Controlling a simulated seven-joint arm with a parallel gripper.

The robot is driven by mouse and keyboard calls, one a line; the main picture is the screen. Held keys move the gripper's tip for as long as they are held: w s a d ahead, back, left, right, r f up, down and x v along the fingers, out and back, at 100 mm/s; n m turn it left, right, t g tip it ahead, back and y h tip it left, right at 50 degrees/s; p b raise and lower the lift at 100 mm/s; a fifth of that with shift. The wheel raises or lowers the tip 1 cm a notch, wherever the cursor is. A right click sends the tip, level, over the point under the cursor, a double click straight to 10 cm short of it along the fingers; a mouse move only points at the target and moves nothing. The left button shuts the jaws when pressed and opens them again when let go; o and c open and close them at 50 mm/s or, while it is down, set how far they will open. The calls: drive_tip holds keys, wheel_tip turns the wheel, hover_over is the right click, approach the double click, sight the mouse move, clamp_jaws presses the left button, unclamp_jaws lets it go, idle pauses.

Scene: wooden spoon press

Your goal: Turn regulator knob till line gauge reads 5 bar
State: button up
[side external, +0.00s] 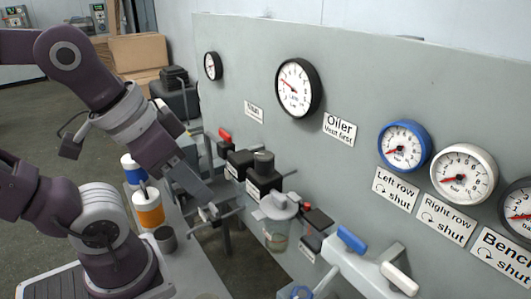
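The line gauge (298,88) is a large white dial with a black rim on the grey panel. Its red needle points to the left, slightly up; the numbers are too small to read exactly. A black block with a round black knob on top (263,162), which looks like the regulator knob, sits below the gauge in front of the panel. My gripper (212,213) is low and to the left of this knob, apart from it in the picture. Its fingers are small and dark here, and I cannot tell whether they are open or shut.
A clear bowl (278,208) hangs right of the knob. A red-handled valve (225,136) is to its left. Blue (351,240) and white (399,278) levers stand at lower right. Blue-rimmed (404,146) and white-rimmed (463,174) gauges are on the panel. Bottles (148,206) stand near my arm.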

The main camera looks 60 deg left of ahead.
drive_tip(key=o, duration=0.4)
drive_tip(key=shift+w+r, duration=0.15)
drive_tip(key=shift+w, duration=0.05)
drive_tip(key=o, duration=0.3)
drive_tip(key=w+a+r+n+g, duration=0.1)
drive_tip(key=w+a+r+n, duration=0.1)
drive_tip(key=w+n, duration=0.3)
drive_tip(key=shift+w+r+g, duration=0.2)
drive_tip(key=shift+w+g, duration=0.2)
drive_tip(key=shift+w, duration=0.1)
drive_tip(key=n+g, duration=0.4)
drive_tip(key=n, duration=0.8)
hover_over(265, 155)
wheel_tip(265, 155, down, 4)
drive_tip(key=shift+a+r, duration=0.1)
drive_tip(key=shift+r, duration=0.05)
wheel_tip(265, 155, down, 7)
drive_tip(key=shift+r, duration=0.2)
drive_tip(key=shift+f, duration=0.15)
drive_tip(key=c, duration=1.4)
